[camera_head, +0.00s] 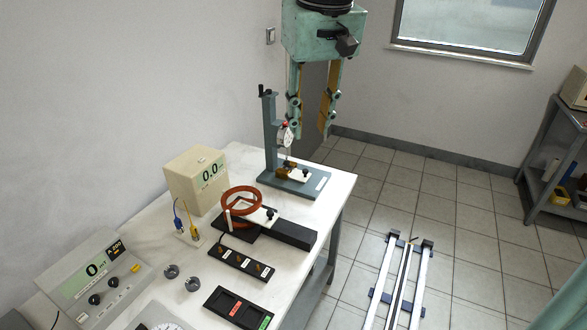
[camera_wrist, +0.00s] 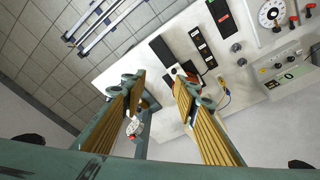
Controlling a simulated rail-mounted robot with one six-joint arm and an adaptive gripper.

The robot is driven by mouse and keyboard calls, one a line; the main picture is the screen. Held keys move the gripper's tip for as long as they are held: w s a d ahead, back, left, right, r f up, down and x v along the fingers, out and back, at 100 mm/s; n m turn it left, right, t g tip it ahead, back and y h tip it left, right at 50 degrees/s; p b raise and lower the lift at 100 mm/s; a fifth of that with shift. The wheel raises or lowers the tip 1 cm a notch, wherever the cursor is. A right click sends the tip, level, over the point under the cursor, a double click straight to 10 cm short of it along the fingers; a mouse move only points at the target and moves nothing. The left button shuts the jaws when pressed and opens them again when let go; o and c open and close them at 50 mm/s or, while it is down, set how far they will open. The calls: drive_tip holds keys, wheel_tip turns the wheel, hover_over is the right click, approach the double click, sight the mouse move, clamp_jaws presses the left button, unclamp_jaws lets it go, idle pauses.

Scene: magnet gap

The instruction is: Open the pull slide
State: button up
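A grey-blue upright stand (camera_head: 270,130) with a crank at its top stands at the table's far end. It carries a round dial gauge (camera_head: 284,136) above a small brass-coloured part on its base (camera_head: 310,187). The stand also shows between and below the fingers in the wrist view, with the gauge (camera_wrist: 132,127) partly beside the left finger. No readable label shows which part is the pull slide. My gripper (camera_head: 309,135) hangs above and to the right of the stand, fingers down. In the wrist view, the fingers (camera_wrist: 158,88) are wide apart with nothing held between them.
The white table (camera_head: 150,245) holds an orange coil (camera_head: 240,205) by a black bar (camera_head: 295,232), a beige meter (camera_head: 197,180), a terminal strip (camera_head: 240,265), a black tray (camera_head: 238,308) and a control box (camera_head: 95,280). A white rail frame (camera_head: 390,265) is on the floor to the right.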

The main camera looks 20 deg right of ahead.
drive_tip(key=w+d+f+p, duration=0.2)
drive_tip(key=w+d+f, duration=0.1)
drive_tip(key=w, duration=0.9)
drive_tip(key=g+p, duration=0.2)
drive_tip(key=p, duration=0.4)
hover_over(305, 170)
wheel_tip(305, 170, down, 22)
drive_tip(key=shift+r, duration=0.1)
drive_tip(key=shift+f, duration=0.2)
drive_tip(key=shift+f+b, duration=0.75)
drive_tip(key=shift+f, duration=5.95)
